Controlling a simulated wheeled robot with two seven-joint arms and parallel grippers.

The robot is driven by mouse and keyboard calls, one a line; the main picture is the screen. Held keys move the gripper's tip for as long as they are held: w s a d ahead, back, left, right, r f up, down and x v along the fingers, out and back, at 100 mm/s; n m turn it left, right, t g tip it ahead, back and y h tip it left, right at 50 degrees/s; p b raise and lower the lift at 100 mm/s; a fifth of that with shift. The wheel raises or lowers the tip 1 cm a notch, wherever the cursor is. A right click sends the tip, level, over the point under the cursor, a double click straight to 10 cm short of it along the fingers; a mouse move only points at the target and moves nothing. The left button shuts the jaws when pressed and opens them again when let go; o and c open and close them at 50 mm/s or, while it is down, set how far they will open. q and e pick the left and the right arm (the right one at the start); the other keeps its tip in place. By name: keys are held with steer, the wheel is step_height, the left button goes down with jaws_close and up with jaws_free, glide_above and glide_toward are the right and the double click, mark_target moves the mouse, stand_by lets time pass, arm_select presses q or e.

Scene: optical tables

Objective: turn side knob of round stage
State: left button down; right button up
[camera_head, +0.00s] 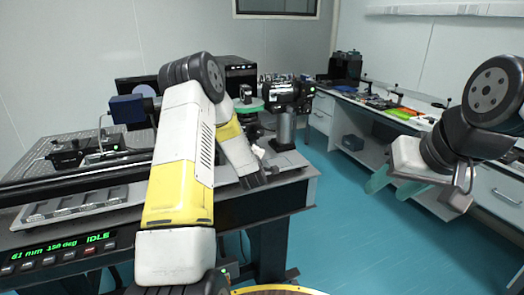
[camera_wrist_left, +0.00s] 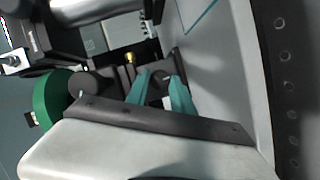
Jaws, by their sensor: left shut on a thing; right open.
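The round stage has a green disc (camera_head: 251,105) on a dark body, at the back of the left table, just right of my left arm. In the left wrist view its green disc (camera_wrist_left: 57,100) is at the left, seen nearly from the side. My left gripper (camera_wrist_left: 160,75) has its teal fingers closed on a small dark part beside the stage, which looks like the side knob; the fingers hide most of it. In the head view my left arm hides the left fingers. My right gripper (camera_head: 385,193) is open and empty above the blue floor.
A camera-like device (camera_head: 287,93) on a post stands right of the stage. A perforated breadboard (camera_head: 45,150) and a display panel (camera_head: 58,248) reading IDLE are at left. A side bench (camera_head: 345,100) with small parts runs along the right. Floor between is clear.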

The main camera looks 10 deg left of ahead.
arm_select(q)
steer(key=c, duration=1.1)
jaws_free()
steer(key=v, duration=0.8)
steer(key=shift+w, duration=0.1)
